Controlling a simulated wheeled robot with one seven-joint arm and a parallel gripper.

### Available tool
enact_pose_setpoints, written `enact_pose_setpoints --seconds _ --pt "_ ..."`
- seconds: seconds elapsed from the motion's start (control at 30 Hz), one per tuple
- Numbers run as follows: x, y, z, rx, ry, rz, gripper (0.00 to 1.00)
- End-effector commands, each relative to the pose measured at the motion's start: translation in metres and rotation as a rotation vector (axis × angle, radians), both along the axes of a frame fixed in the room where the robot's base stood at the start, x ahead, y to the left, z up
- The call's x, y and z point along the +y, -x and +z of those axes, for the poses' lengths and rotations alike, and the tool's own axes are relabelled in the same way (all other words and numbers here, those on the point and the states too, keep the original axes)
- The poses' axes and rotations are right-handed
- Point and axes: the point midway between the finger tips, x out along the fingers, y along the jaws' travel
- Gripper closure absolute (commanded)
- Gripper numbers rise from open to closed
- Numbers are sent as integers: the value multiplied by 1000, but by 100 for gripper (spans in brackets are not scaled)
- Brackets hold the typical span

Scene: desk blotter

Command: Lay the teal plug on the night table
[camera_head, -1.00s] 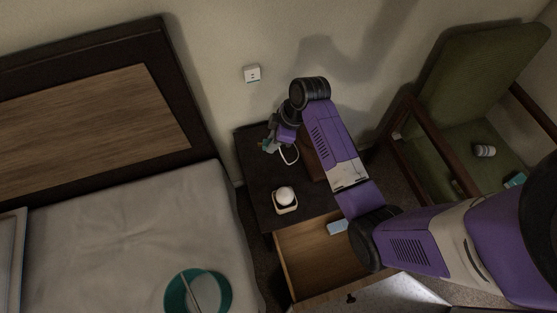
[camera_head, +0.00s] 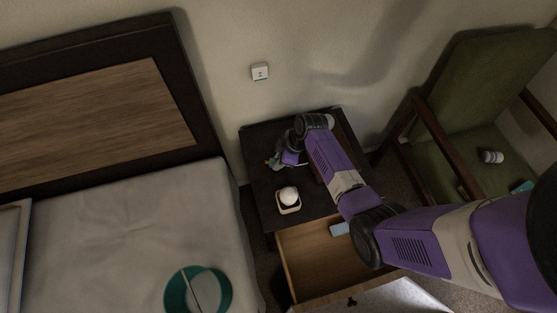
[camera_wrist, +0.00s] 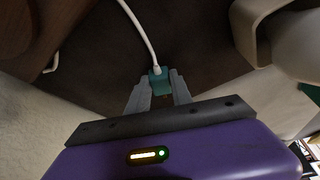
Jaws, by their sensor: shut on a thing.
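The teal plug (camera_wrist: 158,82) with its white cable (camera_wrist: 143,32) is held between my gripper's fingertips in the wrist view. In the head view my gripper (camera_head: 273,162) is over the left part of the dark night table (camera_head: 262,191), and the plug is a small teal patch there. The night table top (camera_wrist: 100,55) fills the middle of the wrist view. The plug looks low over or at the tabletop; I cannot tell whether it touches. My arm hides part of the table's back right.
A white round object (camera_head: 289,195) in a pale square holder stands on the table's front. Below it, the drawer (camera_head: 306,262) is open with a light blue item (camera_head: 339,229) inside. A wall socket (camera_head: 260,72) is above. The bed (camera_head: 120,235) is left, a green chair (camera_head: 465,160) right.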

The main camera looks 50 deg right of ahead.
Motion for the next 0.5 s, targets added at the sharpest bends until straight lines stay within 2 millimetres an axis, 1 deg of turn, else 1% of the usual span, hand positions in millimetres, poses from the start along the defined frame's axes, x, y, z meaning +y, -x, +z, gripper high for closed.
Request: enact_pose_setpoints --seconds 0.13,0.27,0.3,0.37,0.4,0.5 --pt "0 0 0 0 0 0 100" --pt "0 0 -4 0 0 1 100" --pt "0 0 -2 0 0 1 68" --pt "0 0 -2 0 0 1 56" --pt "0 0 -2 0 0 1 52" --pt "0 0 -2 0 0 1 52"
